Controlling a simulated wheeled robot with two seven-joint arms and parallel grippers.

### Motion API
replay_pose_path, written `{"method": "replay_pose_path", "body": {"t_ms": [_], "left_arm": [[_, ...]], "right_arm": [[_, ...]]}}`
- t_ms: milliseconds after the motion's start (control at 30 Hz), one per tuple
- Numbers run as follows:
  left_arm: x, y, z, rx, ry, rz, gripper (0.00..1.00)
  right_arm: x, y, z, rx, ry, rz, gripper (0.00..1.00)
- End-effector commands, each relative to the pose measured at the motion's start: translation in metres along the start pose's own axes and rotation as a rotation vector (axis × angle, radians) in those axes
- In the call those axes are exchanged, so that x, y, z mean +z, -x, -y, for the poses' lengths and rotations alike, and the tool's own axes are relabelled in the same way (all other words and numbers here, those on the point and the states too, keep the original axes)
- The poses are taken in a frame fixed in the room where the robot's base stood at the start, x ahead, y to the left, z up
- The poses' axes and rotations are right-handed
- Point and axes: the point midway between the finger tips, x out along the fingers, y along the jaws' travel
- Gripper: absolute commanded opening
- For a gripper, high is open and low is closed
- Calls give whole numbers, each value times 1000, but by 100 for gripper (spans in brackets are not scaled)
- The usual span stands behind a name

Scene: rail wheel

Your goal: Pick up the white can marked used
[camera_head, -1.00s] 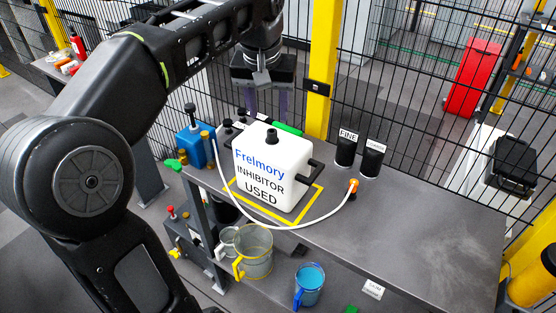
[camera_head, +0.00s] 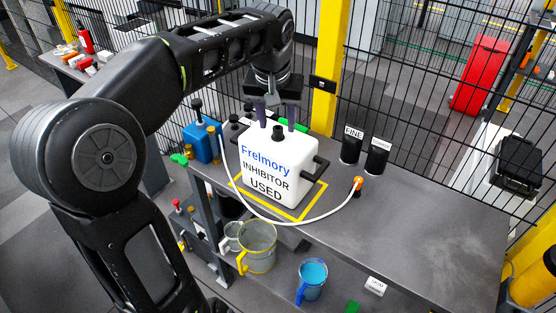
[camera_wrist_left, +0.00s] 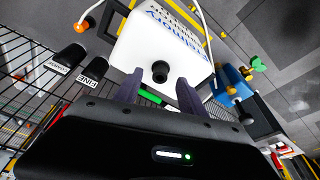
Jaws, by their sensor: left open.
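The white can (camera_head: 276,170) reads "Frelmory INHIBITOR USED" and stands upright on the grey table inside a yellow outlined square. It has a black cap on top and a black handle on its right side. My left gripper (camera_head: 275,117) is open just above and behind the can's top, fingers pointing down, with the black cap near the gap between them. In the left wrist view the can (camera_wrist_left: 160,45) lies ahead of the two spread fingers (camera_wrist_left: 158,88), and its cap shows between them. I cannot tell whether the fingers touch it. My right gripper is not seen.
A white hose with an orange end (camera_head: 358,183) curves in front of the can. Two black containers (camera_head: 351,146) stand right of it, and a blue container (camera_head: 201,142) stands left. A black mesh fence (camera_head: 420,90) rises behind. The table's right part is clear.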

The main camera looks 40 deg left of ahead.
Motion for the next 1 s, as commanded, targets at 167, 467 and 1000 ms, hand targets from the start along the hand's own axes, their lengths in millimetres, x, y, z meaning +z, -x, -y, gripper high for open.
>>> {"method": "replay_pose_path", "body": {"t_ms": [167, 467, 1000], "left_arm": [[0, -22, 0, 0, 1, 2, 48], [0, -24, 0, 0, -1, -1, 48], [0, -24, 0, 0, -1, -1, 32]], "right_arm": [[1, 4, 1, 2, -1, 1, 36], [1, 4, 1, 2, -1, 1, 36], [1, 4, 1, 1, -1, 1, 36]]}}
